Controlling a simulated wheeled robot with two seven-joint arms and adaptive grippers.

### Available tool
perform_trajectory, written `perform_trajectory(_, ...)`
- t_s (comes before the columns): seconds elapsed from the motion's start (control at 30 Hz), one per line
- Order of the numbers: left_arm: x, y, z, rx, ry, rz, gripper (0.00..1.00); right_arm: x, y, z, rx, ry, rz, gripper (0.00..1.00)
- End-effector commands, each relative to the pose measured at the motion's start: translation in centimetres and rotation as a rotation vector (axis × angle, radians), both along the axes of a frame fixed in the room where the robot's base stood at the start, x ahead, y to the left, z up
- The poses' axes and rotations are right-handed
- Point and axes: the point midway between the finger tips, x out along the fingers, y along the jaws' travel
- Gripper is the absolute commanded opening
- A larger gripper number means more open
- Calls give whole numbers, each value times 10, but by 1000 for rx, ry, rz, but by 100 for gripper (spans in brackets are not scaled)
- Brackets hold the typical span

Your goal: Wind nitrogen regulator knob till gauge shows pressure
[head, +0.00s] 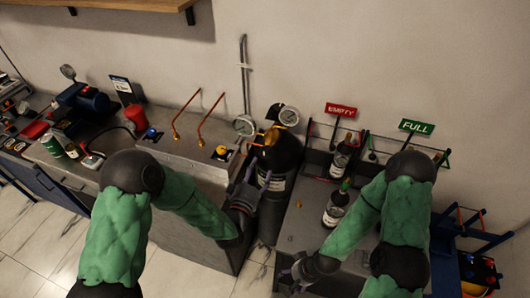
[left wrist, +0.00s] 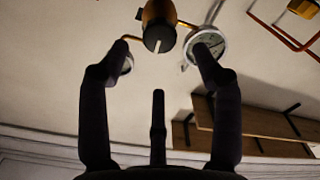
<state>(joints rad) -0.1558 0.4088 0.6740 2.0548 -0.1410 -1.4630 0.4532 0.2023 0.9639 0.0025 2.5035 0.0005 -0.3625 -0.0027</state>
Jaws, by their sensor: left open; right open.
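The black nitrogen cylinder (head: 283,158) stands against the back wall, with a brass regulator (head: 272,134) on top and two round white gauges, one left (head: 244,125) and one right (head: 289,116). In the left wrist view the black regulator knob (left wrist: 160,39) with a pale mark shows below the brass body (left wrist: 158,12). One gauge (left wrist: 209,45) is partly behind a finger; its needle is too dim to read. My left gripper (head: 246,188) is open beside the cylinder, with the knob ahead, apart from its fingers. My right gripper (head: 288,272) is open and empty, low at the front.
A grey bench (head: 190,150) with copper pipes stands left of the cylinder. At right, small bottles (head: 335,208) stand on a dark surface near the red EMPTY sign (head: 341,110) and green FULL sign (head: 416,126). A wooden shelf (head: 130,5) is on the wall above.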

Motion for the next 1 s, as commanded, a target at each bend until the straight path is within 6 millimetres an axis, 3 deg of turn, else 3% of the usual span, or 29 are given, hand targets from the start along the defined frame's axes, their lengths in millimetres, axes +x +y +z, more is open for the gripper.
perform_trajectory(0.2, 38, -13, 0, 1, -1, -1, 65, 0, 0, -1, 0, 0, 0, 74)
perform_trajectory(0.43, 70, -23, -1, 1, 0, -1, 65, 0, 0, -2, 0, 0, 0, 74)
perform_trajectory(0.63, 82, -27, 0, 1, 1, 0, 65, 0, 0, -2, 0, 0, 0, 74)
perform_trajectory(0.93, 84, -27, 0, 2, 2, -1, 65, 0, 0, -2, 0, 0, 0, 74)
perform_trajectory(1.0, 84, -27, 0, 2, 2, -1, 45, 0, 0, -2, 0, 0, 0, 74)
